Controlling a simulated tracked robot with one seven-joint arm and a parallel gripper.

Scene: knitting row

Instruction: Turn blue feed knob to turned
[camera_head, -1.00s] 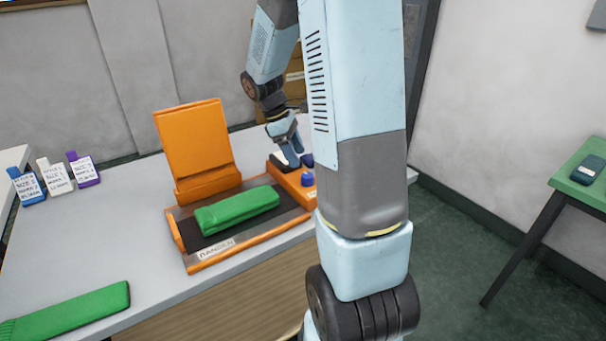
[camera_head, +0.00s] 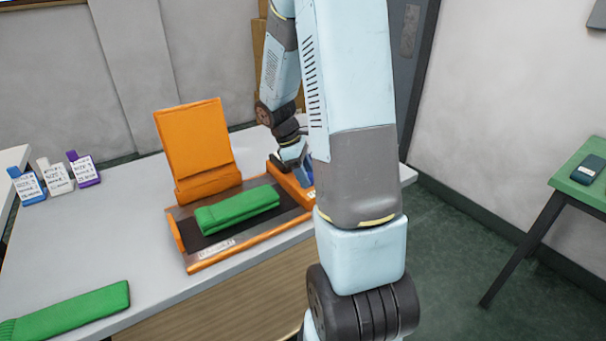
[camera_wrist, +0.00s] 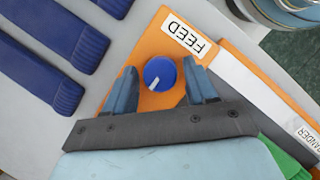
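The blue feed knob (camera_wrist: 160,73) is a round dial with a white pointer line, which points to the lower left in the wrist view. It sits on an orange panel (camera_wrist: 150,43) beside a white FEED label (camera_wrist: 190,38). My gripper (camera_wrist: 161,66) is open, with one blue finger on each side of the knob. A narrow gap shows on the left side; the right finger is very close, and contact cannot be told. In the head view my gripper (camera_head: 298,166) is over the orange panel, and my arm hides most of the knob.
An orange stand (camera_head: 195,145) and a framed board (camera_head: 215,252) bearing a green knitted piece (camera_head: 238,209) are left of the panel. Blue knitted pieces (camera_wrist: 40,65) lie nearby. Another green piece (camera_head: 70,312) lies at the front left. Labelled cards stand at the far left.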

